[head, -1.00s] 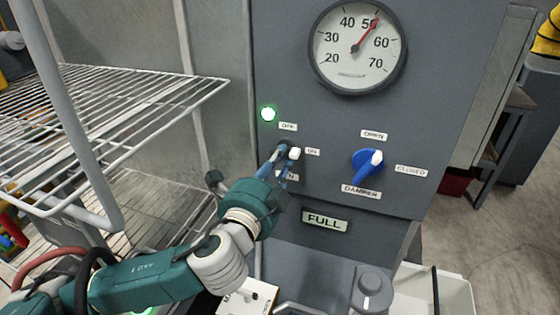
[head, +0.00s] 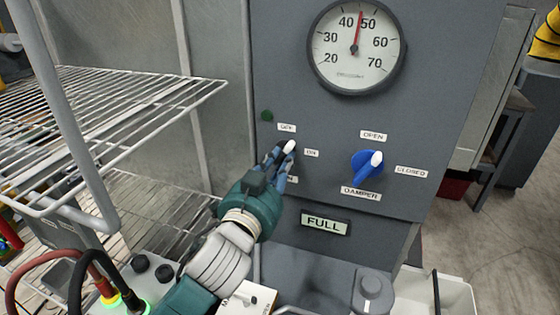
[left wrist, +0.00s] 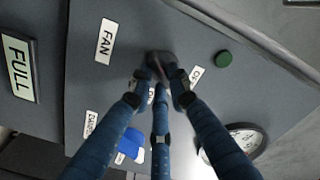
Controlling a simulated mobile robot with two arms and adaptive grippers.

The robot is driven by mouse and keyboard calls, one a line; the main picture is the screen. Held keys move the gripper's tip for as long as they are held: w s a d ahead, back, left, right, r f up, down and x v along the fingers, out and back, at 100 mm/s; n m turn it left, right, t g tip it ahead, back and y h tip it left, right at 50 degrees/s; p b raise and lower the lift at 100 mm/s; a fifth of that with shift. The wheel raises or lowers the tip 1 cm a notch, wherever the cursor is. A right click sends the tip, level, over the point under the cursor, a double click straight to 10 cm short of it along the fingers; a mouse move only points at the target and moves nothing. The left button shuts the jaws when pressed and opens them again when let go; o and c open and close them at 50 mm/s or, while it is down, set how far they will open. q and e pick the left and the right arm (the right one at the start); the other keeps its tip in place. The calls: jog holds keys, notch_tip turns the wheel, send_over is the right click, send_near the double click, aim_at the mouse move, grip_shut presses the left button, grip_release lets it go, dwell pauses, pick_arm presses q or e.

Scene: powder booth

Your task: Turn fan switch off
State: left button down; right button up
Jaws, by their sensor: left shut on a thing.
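The fan switch (head: 289,147) is a small knob with a white tip on the grey panel; its tip points up, between the OFF label (head: 287,128) and the ON label (head: 311,153). My left gripper (head: 279,158) is shut on it, its blue fingers around the knob and hiding most of it. The left wrist view also shows the fingers (left wrist: 163,84) closed at the dark knob (left wrist: 156,62). The FAN label (left wrist: 105,40) is clear there but partly covered in the head view. The round indicator lamp (head: 267,116) is dark green, unlit. My right gripper is not in view.
A blue damper knob (head: 367,165) sits right of the fan switch. A round gauge (head: 357,48) is above, its needle just short of 50. A FULL sign (head: 325,224) is below. A wire rack (head: 120,90) stands at the left, near my arm.

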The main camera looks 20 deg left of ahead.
pick_arm(q)
jog(key=n+p, duration=0.1)
jog(key=n, duration=0.3)
jog(key=shift+r, duration=0.15)
jog(key=shift+n+p, duration=0.55)
jog(key=shift+n, duration=0.95)
jog(key=c, duration=1.6)
grip_release()
jog(key=shift+c, duration=0.2)
notch_tip(320, 180, up, 10)
